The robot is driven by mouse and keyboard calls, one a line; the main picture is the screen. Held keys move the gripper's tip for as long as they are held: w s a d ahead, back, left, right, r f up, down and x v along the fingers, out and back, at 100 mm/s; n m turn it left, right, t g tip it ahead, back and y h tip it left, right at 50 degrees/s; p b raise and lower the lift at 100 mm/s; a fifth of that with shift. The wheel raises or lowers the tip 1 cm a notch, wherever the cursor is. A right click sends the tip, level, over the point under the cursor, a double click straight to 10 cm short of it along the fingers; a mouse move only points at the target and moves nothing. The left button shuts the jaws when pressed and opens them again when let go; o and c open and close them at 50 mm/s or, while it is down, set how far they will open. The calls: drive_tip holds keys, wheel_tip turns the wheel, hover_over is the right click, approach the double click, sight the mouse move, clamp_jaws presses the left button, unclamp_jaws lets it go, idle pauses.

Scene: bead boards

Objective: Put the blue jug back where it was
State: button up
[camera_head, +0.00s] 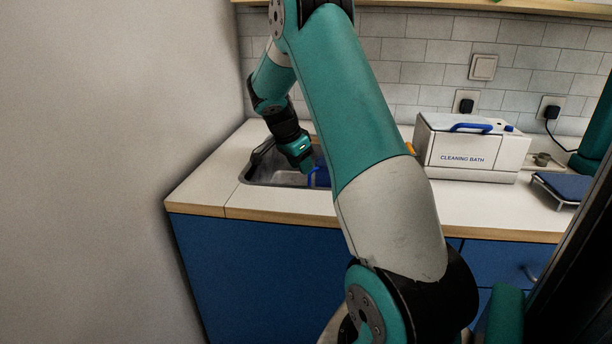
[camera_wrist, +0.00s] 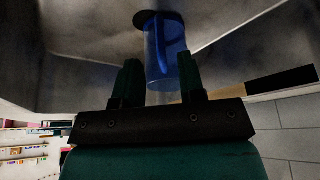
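The blue jug (camera_wrist: 156,50) shows in the wrist view, just beyond and between the fingertips of my gripper (camera_wrist: 160,65). It is a translucent blue vessel with a darker blue handle, and its far end is by a dark round disc on the metal sink surface. My gripper's two fingers are apart, with the jug seen across the gap; contact with it is unclear. In the head view my gripper (camera_head: 305,167) points down into the sink, beside a blue curved part of the jug (camera_head: 312,177). My arm hides much of this area.
The sink (camera_head: 262,176) is set in a pale counter (camera_head: 205,187) beside the left wall. A white box marked CLEANING BATH (camera_head: 465,159) stands to the right of my arm. A small blue-topped device (camera_head: 565,187) is farther right. Tiled wall closes the back.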

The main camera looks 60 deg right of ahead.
drive_tip(key=a+r+n, duration=0.2)
drive_tip(key=a, duration=0.3)
drive_tip(key=w+a+r+n+t+y, duration=0.1)
drive_tip(key=a+r+n, duration=0.2)
drive_tip(key=a, duration=0.2)
drive_tip(key=w+a+r+n+t, duration=0.1)
drive_tip(key=a+r+n, duration=0.1)
drive_tip(key=a, duration=0.4)
drive_tip(key=shift+a+r+n+y, duration=0.1)
drive_tip(key=shift+r+n+y, duration=0.2)
drive_tip(key=shift+r+y, duration=0.15)
drive_tip(key=s+a+r+n+t+y, duration=0.1)
drive_tip(key=s+a+n, duration=0.25)
drive_tip(key=a, duration=0.45)
drive_tip(key=s+a+r+n+y, duration=0.1)
drive_tip(key=s+a+n+y, duration=0.1)
drive_tip(key=a+n, duration=0.45)
drive_tip(key=s+a+n+g+y, duration=0.2)
drive_tip(key=s+a+n+y, duration=0.2)
drive_tip(key=s+a+n, duration=1)
drive_tip(key=s+a+r+m+p, duration=0.2)
drive_tip(key=s+r+m+p, duration=0.1)
drive_tip(key=r+p, duration=0.8)
drive_tip(key=shift+s+a+r+p, duration=0.15)
drive_tip(key=shift+s+r+p, duration=0.2)
drive_tip(key=shift+r, duration=0.1)
